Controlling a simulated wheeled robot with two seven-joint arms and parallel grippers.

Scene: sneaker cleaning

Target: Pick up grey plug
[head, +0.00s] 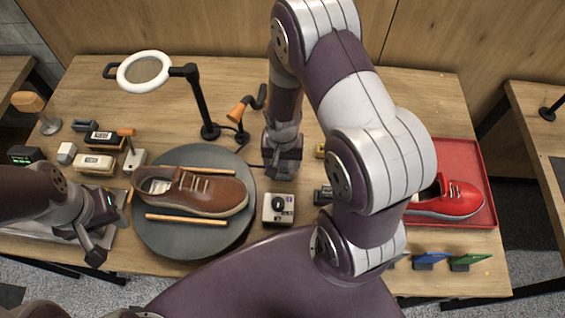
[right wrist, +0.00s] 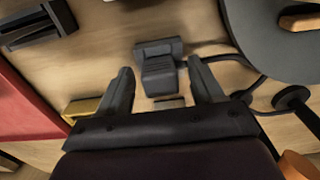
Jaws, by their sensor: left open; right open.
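In the right wrist view, a dark grey block with a stepped shape, which looks like the grey plug (right wrist: 158,70), lies on the wooden table. My right gripper (right wrist: 160,78) is open, with one finger on each side of it and a gap to both. In the head view my right gripper (head: 282,170) is low over the table, right of the turntable, and hides the plug. My left gripper (head: 100,240) is open at the left, near the turntable's front left edge.
A brown shoe (head: 190,193) lies on the round grey turntable (head: 150,240). A red shoe (head: 450,200) sits in a red tray (head: 480,160) at the right. A boxy white device (head: 278,209) stands in front of my right gripper. A ring lamp (head: 145,71) stands behind.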

